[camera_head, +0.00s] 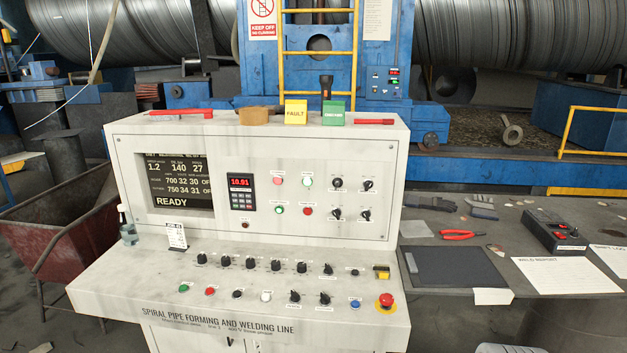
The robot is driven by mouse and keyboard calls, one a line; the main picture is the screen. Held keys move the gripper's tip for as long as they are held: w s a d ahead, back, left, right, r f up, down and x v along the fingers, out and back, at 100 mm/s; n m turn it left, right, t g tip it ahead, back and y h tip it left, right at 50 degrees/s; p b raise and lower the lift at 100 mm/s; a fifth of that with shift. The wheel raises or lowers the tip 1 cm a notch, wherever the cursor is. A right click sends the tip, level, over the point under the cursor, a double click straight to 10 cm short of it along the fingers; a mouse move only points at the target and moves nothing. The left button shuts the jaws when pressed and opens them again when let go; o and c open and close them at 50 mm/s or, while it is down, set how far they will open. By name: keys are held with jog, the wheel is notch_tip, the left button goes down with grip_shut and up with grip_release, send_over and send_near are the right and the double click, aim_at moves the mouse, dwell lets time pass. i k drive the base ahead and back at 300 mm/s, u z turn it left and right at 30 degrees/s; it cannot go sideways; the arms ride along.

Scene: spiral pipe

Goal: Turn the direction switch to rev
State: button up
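The grey control console (260,240) stands in the middle of the head view. Its upright panel has several black selector switches at the right, among them an upper left one (338,183), an upper right one (368,185), a lower left one (337,214) and a lower right one (366,215). The sloped desk bears a row of black knobs (250,262) and two black selectors (295,296) (325,298) in the front row. The labels are too small to read, so I cannot tell which is the direction switch or its position. My gripper is not in view.
A red mushroom button (386,300) stands at the desk's right corner. A small bottle (126,226) and a card (177,236) stand at its left. Tools, FAULT block (296,112) and a flashlight (326,87) are on top. A side table (520,222) adjoins at right.

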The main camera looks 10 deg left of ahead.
aim_at(367, 184)
jog(key=u, duration=0.9)
jog(key=i, duration=0.8)
jog(key=u, duration=0.95)
